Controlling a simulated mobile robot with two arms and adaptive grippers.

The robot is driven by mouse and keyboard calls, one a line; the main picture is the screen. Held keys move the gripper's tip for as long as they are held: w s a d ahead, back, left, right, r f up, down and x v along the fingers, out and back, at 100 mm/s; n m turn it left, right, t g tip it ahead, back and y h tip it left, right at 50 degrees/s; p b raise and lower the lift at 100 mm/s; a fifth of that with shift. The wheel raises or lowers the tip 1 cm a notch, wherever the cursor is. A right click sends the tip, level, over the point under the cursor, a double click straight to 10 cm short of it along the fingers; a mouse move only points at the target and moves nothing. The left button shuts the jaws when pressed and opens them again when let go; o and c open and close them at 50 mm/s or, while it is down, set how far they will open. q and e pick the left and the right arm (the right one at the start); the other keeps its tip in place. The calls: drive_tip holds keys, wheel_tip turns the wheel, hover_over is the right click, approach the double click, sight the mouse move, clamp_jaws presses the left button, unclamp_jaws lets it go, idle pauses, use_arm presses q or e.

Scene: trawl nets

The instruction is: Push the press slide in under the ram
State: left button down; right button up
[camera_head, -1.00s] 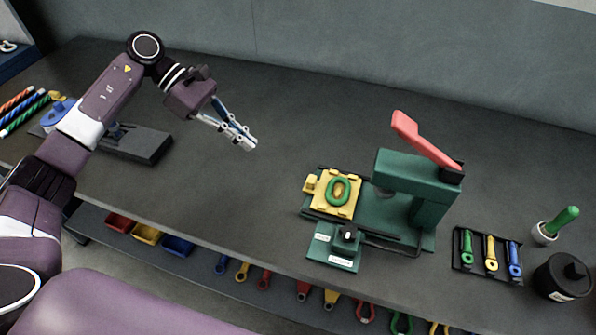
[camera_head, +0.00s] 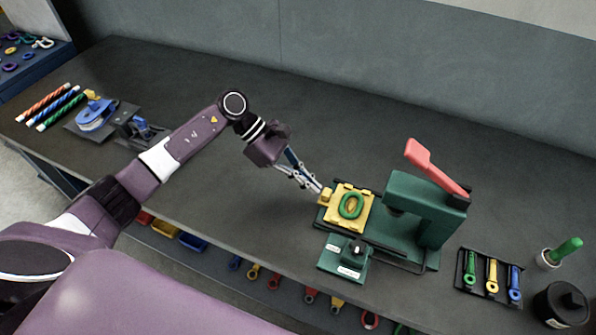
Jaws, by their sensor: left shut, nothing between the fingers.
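The press slide (camera_head: 363,222) is a yellow plate on the left part of the green press (camera_head: 427,208), with a green ring (camera_head: 351,205) lying on it and a small yellow block (camera_head: 325,196) at its left edge. The slide is out to the left of the ram (camera_head: 395,208), which hangs under the press head. A red lever (camera_head: 434,168) rises from the top. My left gripper (camera_head: 316,188) is shut and empty, its tips right at the yellow block; I cannot tell whether they touch. My right gripper is not in view.
A green block with a black knob (camera_head: 343,257) stands in front of the press. A tray of coloured tools (camera_head: 488,276), a green-handled brush (camera_head: 564,252) and a black pot (camera_head: 562,304) are at the right. The bench behind the press is clear.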

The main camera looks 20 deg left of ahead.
sight(359, 206)
use_arm(q)
drive_tip(key=shift+d+f, duration=0.1)
drive_tip(key=shift+d, duration=0.05)
drive_tip(key=shift+d+f+b, duration=0.1)
drive_tip(key=shift+d+b, duration=0.25)
drive_tip(key=shift+d, duration=0.05)
drive_tip(key=d+b, duration=0.5)
drive_tip(key=d, duration=0.4)
drive_tip(key=shift+s+d, duration=0.15)
drive_tip(key=shift+d, duration=0.05)
drive_tip(key=shift+s+r, duration=0.1)
drive_tip(key=shift+r, duration=0.1)
